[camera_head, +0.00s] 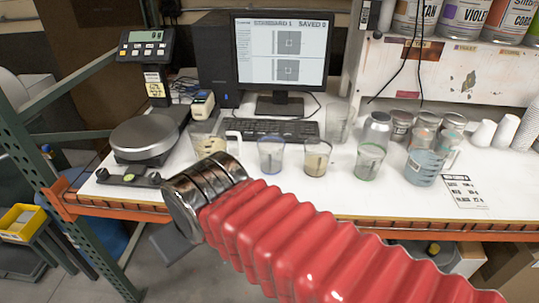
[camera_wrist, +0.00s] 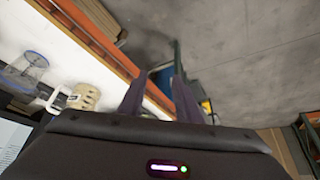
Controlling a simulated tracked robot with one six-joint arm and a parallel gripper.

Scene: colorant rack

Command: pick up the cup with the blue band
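The cup with the blue band (camera_head: 271,155) is a clear cup standing upright near the table's front edge, in front of the keyboard. In the wrist view a clear cup with a blue rim (camera_wrist: 27,69) shows at the left, well away from my fingers. My gripper (camera_wrist: 160,88) is open and empty in the wrist view, its two dark fingers apart over the table edge and floor. In the head view my red-sleeved arm crosses the foreground and its gripper end is hidden. A cup with a yellow-brown band (camera_head: 317,158) and a cup with a green band (camera_head: 368,161) stand to the right.
A handled jug (camera_head: 209,138) stands just left of the blue-banded cup; it also shows in the wrist view (camera_wrist: 82,97). A scale (camera_head: 145,137) is farther left. The keyboard (camera_head: 272,129) lies behind. A larger jug (camera_head: 425,165) and several cans stand right. The orange table edge runs in front.

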